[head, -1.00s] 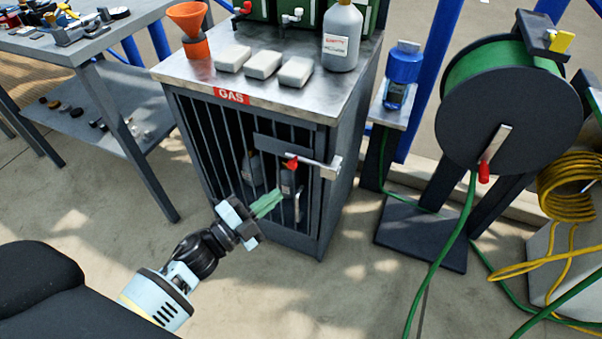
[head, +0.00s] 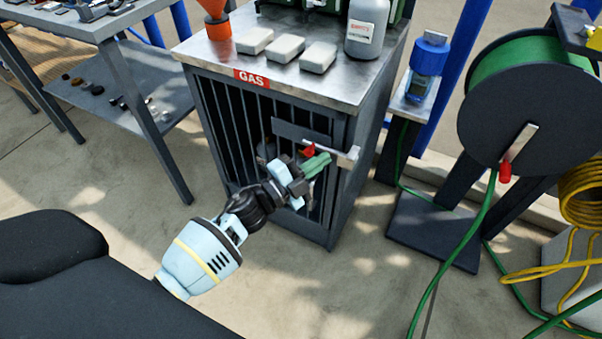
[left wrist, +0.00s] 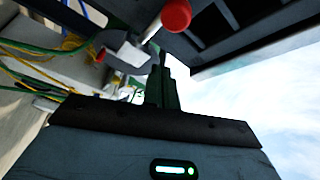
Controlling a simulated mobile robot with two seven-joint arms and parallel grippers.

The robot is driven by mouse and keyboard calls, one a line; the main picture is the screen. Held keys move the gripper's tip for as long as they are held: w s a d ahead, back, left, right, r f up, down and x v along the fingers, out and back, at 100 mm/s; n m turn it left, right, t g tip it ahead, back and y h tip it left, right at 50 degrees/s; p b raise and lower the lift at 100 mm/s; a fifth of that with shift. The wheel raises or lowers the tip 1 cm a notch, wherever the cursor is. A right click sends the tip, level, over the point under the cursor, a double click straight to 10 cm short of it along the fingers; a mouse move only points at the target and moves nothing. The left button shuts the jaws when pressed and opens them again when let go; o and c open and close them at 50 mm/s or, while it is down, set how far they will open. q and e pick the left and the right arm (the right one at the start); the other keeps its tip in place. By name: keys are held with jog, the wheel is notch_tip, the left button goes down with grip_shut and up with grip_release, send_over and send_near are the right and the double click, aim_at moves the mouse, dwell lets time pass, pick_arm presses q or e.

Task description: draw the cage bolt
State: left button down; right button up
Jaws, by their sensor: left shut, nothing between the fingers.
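The gas cage (head: 262,78) is a dark grey barred cabinet with a red GAS label and a metal top. Its bolt (head: 342,157) is a pale metal bar across the front at the right, with a red knob (head: 309,150) at its left end. My left gripper (head: 318,164) has green fingers, shut and empty, just in front of the bolt and slightly below and right of the knob. In the left wrist view the red knob (left wrist: 176,15) sits above the shut fingers (left wrist: 163,85), apart from them in the picture. My right gripper is out of view.
White blocks (head: 287,48), a grey bottle (head: 367,28) and an orange funnel (head: 217,22) stand on the cage top. A hose reel (head: 510,110) with green hose stands at the right, a workbench (head: 75,25) at the left. The floor before the cage is clear.

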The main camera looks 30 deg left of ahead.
pick_arm(q)
jog(key=a+f, duration=0.1)
jog(key=w+a+b, duration=0.1)
jog(key=a, duration=0.1)
jog(key=shift+w+f, duration=0.2)
jog(key=shift+f, duration=0.15)
jog(key=a, duration=0.5)
jog(key=shift+a, duration=0.1)
jog(key=shift+w, duration=0.1)
